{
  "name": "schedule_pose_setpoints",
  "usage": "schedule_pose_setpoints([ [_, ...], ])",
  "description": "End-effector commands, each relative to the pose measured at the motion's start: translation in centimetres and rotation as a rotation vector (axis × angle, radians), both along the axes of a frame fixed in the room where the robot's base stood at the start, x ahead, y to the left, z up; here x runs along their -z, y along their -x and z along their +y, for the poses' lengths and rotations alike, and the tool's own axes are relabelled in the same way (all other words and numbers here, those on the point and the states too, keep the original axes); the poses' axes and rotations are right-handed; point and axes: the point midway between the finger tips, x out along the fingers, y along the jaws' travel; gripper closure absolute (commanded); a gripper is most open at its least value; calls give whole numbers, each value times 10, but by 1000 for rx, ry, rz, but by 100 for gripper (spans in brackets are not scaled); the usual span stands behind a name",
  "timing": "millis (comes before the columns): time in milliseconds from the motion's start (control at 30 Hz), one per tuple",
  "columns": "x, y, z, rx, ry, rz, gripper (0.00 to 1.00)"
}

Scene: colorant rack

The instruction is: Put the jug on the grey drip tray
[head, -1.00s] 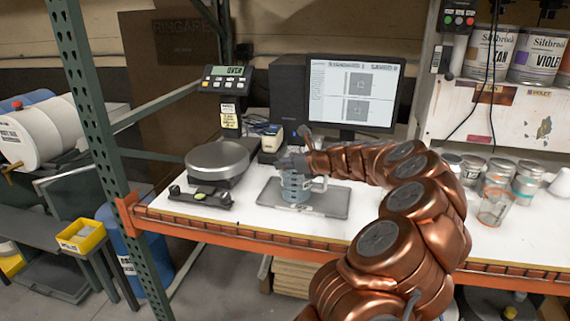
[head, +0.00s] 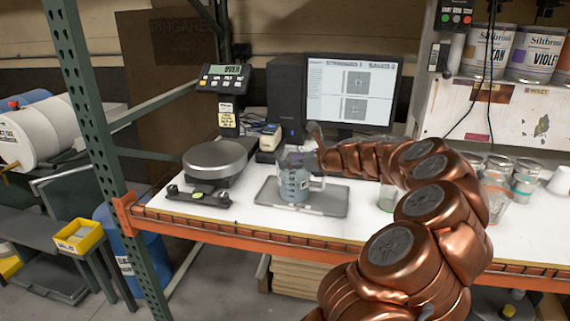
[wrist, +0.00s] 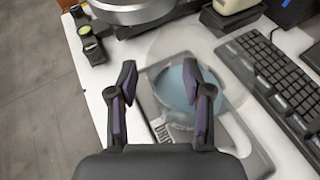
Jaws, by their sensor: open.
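The jug (head: 294,187) is clear with blue-grey contents and a handle on its right. It stands upright on the grey drip tray (head: 333,201) in the head view, towards the tray's left half. My gripper (head: 296,158) is open just above and behind the jug's top, its fingers partly blurred into the dark background. In the wrist view my gripper (wrist: 160,75) has its two fingers spread apart with nothing clamped between them. The jug's round blue contents (wrist: 180,84) show below and between the fingers, and the jug's outline is faint there.
A scale (head: 216,158) and a small black level-like device (head: 198,195) are left of the tray. A keyboard (wrist: 275,75) lies close beside the jug. A greenish glass (head: 387,198) and several cans stand to the right, near my arm. A monitor (head: 350,93) stands behind.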

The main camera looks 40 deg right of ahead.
Motion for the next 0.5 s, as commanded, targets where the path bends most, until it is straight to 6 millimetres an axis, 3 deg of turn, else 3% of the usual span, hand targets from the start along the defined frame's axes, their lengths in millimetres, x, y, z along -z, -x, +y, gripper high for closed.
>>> schedule_pose_setpoints([
  [300,-18,47,-5,1,1,1,50],
  [500,-27,67,-7,2,1,0,50],
])
